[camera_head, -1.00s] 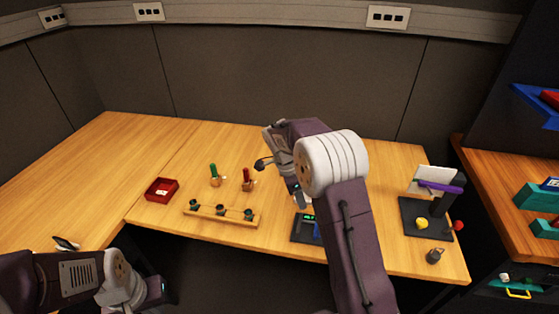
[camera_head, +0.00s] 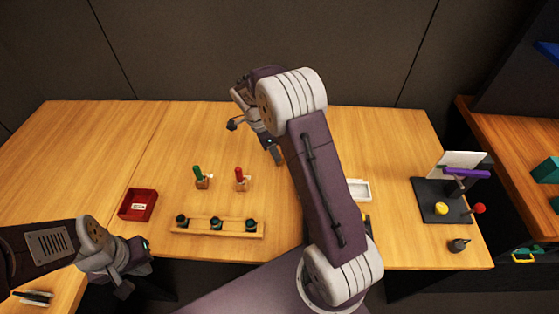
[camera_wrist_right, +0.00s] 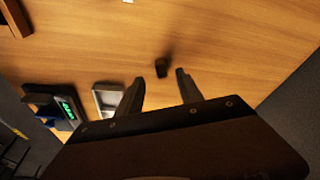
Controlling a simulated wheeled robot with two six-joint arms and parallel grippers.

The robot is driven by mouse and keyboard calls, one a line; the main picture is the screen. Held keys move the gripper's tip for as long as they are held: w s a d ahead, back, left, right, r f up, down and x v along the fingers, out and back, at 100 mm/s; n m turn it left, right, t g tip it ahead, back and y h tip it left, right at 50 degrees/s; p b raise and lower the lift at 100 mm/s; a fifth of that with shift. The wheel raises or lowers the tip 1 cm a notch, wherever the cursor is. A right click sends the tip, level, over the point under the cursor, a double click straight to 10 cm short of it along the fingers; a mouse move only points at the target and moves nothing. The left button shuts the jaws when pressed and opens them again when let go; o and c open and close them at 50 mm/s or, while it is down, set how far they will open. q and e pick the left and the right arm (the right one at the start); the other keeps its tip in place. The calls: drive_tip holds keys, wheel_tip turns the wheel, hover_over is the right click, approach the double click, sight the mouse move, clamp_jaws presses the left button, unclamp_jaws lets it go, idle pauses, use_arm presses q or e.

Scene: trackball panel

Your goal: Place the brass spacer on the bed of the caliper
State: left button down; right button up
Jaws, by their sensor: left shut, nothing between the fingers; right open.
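The caliper (camera_wrist_right: 62,112) shows in the right wrist view at the left as a dark device with a lit green display and a blue part. In the head view my right arm hides most of it. I cannot make out the brass spacer for certain. A small dark blurred shape (camera_wrist_right: 162,67) lies beyond my right fingers; I cannot tell whether it is an object or a shadow. My right gripper (camera_wrist_right: 159,80) is open and empty above the table, also in the head view (camera_head: 275,156). My left gripper (camera_head: 123,288) is shut and empty near the front edge.
A pale tray (camera_head: 359,190) sits right of my right arm. A wooden rack (camera_head: 200,231), a red box (camera_head: 150,201), and green-handled (camera_head: 199,174) and red-handled (camera_head: 240,179) tools stand left. A black stand (camera_head: 429,201) is at the right. The back of the table is clear.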

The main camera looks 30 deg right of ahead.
drive_tip(key=shift+w+d+f, duration=0.2)
drive_tip(key=shift+w+f, duration=0.1)
drive_tip(key=shift+f, duration=0.3)
drive_tip(key=x, duration=0.4)
drive_tip(key=shift+s+d+r, duration=0.15)
drive_tip(key=shift+s+d, duration=0.05)
drive_tip(key=shift+s, duration=0.2)
drive_tip(key=shift+w+d+f, duration=0.1)
drive_tip(key=shift+w+f, duration=0.05)
drive_tip(key=shift+f, duration=0.2)
clamp_jaws()
